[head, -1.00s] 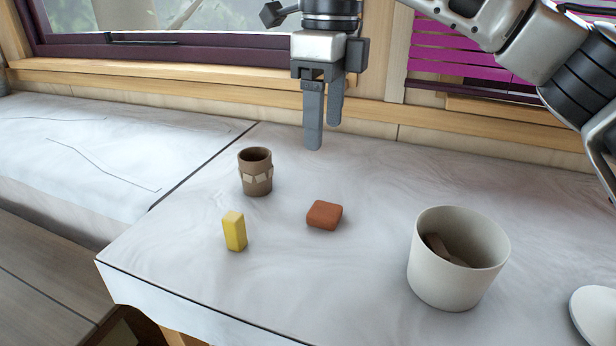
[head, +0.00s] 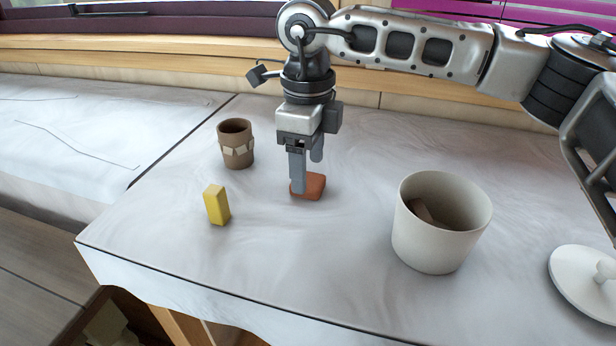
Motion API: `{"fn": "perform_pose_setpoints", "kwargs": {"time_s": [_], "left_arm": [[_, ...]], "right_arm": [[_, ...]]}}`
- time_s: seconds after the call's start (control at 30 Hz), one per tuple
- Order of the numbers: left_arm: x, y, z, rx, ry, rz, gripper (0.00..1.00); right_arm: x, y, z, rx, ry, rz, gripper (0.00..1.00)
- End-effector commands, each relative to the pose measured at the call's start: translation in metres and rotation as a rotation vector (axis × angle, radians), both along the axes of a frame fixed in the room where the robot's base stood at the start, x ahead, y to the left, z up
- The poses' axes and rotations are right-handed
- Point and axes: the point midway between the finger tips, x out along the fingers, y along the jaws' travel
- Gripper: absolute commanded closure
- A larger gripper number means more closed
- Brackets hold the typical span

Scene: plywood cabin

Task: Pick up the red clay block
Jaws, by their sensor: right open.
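The red clay block (head: 313,188) lies flat on the pale marbled countertop in the middle of the head view. My right gripper (head: 306,176) points straight down at the block, with its jaws open. Its nearer finger stands in front of the block's left part and hides some of it. The other finger shows behind, its tip higher in the picture. I cannot tell whether either finger touches the block. My left gripper is not in view.
A yellow block (head: 217,205) stands upright to the left, and a brown cup (head: 235,144) behind it. A white pot (head: 440,225) with brown pieces inside stands to the right. A white lid (head: 585,284) lies at the far right. The counter's front edge is clear.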

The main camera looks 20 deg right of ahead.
Motion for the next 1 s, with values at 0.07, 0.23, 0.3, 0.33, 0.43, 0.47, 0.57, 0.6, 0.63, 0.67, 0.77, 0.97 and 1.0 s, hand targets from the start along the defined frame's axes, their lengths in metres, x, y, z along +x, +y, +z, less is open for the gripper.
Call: {"fn": "perform_pose_setpoints", "kwargs": {"time_s": [0.07, 0.23, 0.3, 0.33, 0.43, 0.47, 0.57, 0.6, 0.63, 0.67, 0.77, 0.97, 1.0], "left_arm": [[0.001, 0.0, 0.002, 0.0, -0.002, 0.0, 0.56], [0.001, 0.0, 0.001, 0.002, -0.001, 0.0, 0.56], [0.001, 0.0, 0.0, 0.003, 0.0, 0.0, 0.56], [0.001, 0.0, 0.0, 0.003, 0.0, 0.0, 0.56], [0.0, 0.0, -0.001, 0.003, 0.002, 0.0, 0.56], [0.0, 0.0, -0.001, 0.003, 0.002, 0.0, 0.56], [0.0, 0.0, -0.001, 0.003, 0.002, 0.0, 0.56], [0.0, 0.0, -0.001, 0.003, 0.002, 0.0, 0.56], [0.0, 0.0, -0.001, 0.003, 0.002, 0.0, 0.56], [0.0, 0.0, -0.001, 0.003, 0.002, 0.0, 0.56], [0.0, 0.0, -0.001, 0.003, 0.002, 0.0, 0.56], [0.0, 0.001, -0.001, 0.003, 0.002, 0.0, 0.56], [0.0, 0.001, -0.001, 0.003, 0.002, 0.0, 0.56]], "right_arm": [[0.0, 0.0, -0.011, 0.0, 0.002, 0.0, 0.35], [0.0, 0.0, -0.023, 0.001, -0.001, 0.0, 0.35], [0.0, 0.0, -0.023, 0.001, -0.001, 0.0, 0.35], [0.0, 0.0, -0.023, 0.001, -0.001, 0.0, 0.35], [0.0, 0.0, -0.023, 0.001, -0.001, 0.0, 0.37], [0.0, 0.0, -0.023, 0.001, -0.001, 0.0, 0.46], [0.0, 0.0, -0.023, 0.001, -0.001, 0.0, 0.73], [0.0, 0.0, -0.023, 0.001, -0.001, 0.0, 0.85], [0.0, 0.0, -0.023, 0.001, -0.001, 0.0, 0.86], [0.0, 0.0, -0.023, 0.001, -0.001, 0.0, 0.86], [0.0, 0.0, -0.022, 0.002, -0.001, 0.0, 0.86], [0.0, 0.0, -0.02, 0.002, -0.001, 0.0, 0.86], [0.0, 0.0, -0.018, 0.001, -0.002, 0.0, 0.86]]}}
